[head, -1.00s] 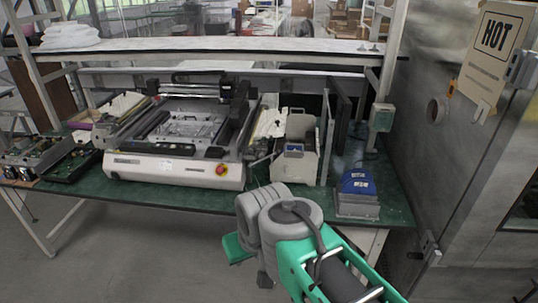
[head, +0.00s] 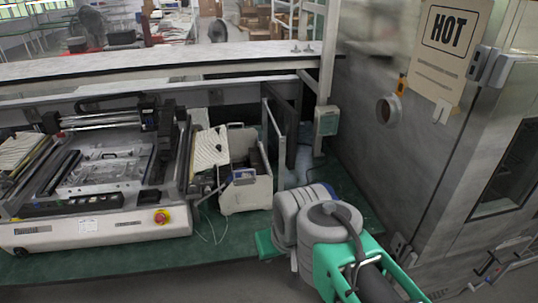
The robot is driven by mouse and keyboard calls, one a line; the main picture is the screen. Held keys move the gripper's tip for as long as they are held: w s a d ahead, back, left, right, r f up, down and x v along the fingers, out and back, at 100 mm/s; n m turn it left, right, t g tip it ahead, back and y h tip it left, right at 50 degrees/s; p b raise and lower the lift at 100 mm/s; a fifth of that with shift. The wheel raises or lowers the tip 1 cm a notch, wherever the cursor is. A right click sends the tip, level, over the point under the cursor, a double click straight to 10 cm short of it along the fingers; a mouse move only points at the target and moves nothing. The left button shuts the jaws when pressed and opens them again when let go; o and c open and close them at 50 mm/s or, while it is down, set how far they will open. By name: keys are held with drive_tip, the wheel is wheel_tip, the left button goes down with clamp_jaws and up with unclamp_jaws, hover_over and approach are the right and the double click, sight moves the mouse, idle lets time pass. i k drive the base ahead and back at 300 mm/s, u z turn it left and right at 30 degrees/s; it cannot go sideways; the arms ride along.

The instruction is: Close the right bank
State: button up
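No thing here is plainly marked as a bank, and I cannot tell which one the task names. A tall grey metal cabinet (head: 400,155) stands at the right. Its right-hand face has a dark window (head: 505,170) and a latch (head: 487,66) at the top; I cannot tell whether a door there is open or shut. My arm comes in from the lower right, with its grey joints in front of the bench. My gripper does not show.
A green-topped bench (head: 215,245) runs across the view, bearing a white machine (head: 95,230) and a white open box (head: 247,193). A shelf (head: 150,62) spans above. A HOT sign (head: 447,50) is on the cabinet.

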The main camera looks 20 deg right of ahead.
sight(252, 193)
drive_tip(key=z, duration=0.05)
drive_tip(key=i, duration=0.8)
drive_tip(key=u, duration=0.6)
drive_tip(key=i, duration=0.4)
drive_tip(key=u, duration=0.35)
